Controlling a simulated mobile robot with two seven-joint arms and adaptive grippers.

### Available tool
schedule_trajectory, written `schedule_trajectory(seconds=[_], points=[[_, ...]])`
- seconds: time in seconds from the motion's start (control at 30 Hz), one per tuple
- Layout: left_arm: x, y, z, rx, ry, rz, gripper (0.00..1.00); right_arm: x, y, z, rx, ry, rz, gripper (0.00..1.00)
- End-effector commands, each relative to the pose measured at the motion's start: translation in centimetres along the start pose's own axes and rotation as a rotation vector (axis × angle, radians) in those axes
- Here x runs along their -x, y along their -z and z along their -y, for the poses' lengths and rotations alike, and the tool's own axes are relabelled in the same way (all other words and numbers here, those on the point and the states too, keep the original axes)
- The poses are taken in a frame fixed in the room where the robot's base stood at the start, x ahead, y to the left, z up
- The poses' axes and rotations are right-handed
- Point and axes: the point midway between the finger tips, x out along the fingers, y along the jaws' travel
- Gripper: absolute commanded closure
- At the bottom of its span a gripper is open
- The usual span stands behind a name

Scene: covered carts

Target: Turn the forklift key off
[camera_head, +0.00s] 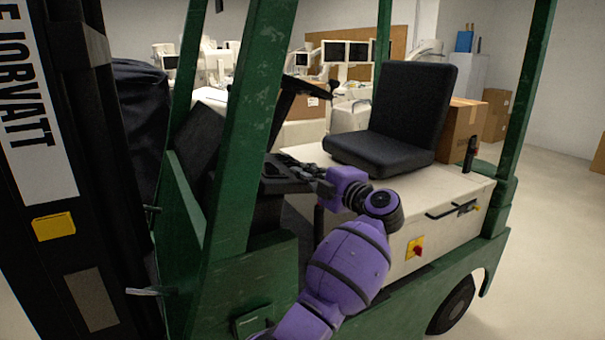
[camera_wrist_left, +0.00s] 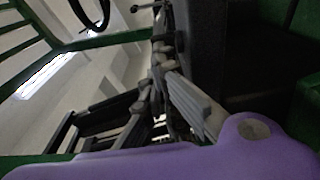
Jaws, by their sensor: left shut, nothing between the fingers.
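The green forklift (camera_head: 225,190) fills the middle of the head view. Its dark dashboard panel (camera_head: 272,186) is below the steering wheel, left of the seat. My left gripper (camera_head: 285,160) reaches in over this panel from the right, with its fingers shut and nothing held. In the left wrist view the closed fingers (camera_wrist_left: 160,48) point up the picture beside a dark grey panel edge. I cannot make out the key in either view; the fingers or the dim panel may hide it. I cannot tell whether the fingers touch the panel. My right gripper is out of view.
A black seat (camera_head: 392,125) stands on the cream body (camera_head: 455,200), which has a red and yellow switch (camera_head: 415,247) on its side. The steering wheel (camera_wrist_left: 90,8) is close by at upper left in the wrist view. Green posts frame the cab.

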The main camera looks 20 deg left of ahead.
Motion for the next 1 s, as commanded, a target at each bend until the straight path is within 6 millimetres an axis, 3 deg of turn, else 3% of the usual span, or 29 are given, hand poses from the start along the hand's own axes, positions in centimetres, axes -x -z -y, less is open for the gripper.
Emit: schedule_trajectory(seconds=[0.03,0.2,0.4,1.0], points=[[0.2,-0.7,0.9,-0.008,0.008,-0.036,1.0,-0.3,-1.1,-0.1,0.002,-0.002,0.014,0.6],[0.3,-0.9,1.2,-0.01,0.007,-0.173,1.0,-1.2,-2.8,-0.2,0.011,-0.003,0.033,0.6],[0.3,-1.0,1.0,-0.008,0.005,-0.304,1.0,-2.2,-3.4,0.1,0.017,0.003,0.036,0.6],[0.5,-2.0,0.5,-0.002,0.002,-0.296,1.0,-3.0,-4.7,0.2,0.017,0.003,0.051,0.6]])
